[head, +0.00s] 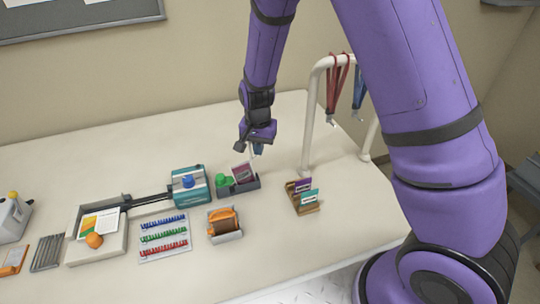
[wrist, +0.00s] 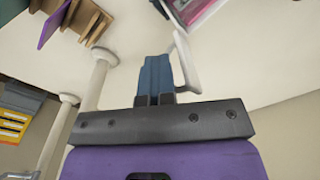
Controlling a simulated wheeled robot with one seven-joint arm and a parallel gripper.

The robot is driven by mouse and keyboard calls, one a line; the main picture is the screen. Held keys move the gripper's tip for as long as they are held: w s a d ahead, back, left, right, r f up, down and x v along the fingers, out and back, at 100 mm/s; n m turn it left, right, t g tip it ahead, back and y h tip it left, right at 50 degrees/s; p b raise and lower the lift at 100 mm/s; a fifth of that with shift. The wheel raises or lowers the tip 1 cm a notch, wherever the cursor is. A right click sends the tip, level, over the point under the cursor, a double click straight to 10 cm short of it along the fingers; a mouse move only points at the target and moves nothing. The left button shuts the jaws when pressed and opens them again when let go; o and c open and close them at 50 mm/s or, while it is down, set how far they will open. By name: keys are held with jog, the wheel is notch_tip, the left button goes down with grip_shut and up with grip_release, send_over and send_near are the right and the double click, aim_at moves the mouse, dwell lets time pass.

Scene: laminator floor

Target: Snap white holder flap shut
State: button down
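My gripper (head: 258,148) hangs in the air above the back part of the table, just behind and to the right of the dark tray. In the wrist view its blue fingers (wrist: 156,75) are close together. A thin white piece, which looks like the white holder (wrist: 184,62), sticks out at the right of the fingers. It appears held there, clear of the table. It is seen nearly edge-on, with a bent, frame-like outline; the fingers hide part of it. I cannot make out the flap's hinge or catch.
The dark tray (head: 240,188) holds a green item and a magenta-edged card. A teal machine (head: 190,188) stands left of it. The wooden card rack (head: 302,198) is at the right. A white rail (head: 309,118) with red and blue lanyards stands behind.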

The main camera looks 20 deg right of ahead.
notch_tip(320, 180, up, 6)
jog(key=a, duration=0.2)
jog(key=shift+s, duration=0.35)
dwell(0.5)
jog(key=shift+d+r, duration=0.1)
dwell(0.6)
jog(key=s+d+r+n+t, duration=0.1)
jog(key=s+d+r, duration=0.2)
jog(key=r, duration=0.3)
jog(key=s+d+r+n+y, duration=0.1)
jog(key=s+d+r, duration=0.15)
jog(key=r, duration=0.35)
jog(key=s+d+r+n+t, duration=0.1)
jog(key=s+d+r, duration=0.25)
jog(key=r, duration=0.25)
jog(key=s+d+r+n+t, duration=0.1)
jog(key=s+r, duration=0.3)
jog(key=s, duration=0.5)
jog(key=s+d+r+n+t+h, duration=0.1)
jog(key=s+d+r, duration=0.3)
jog(key=s, duration=0.5)
jog(key=shift+d+n+t, duration=0.25)
jog(key=shift+n+t, duration=0.25)
jog(key=shift+n, duration=0.2)
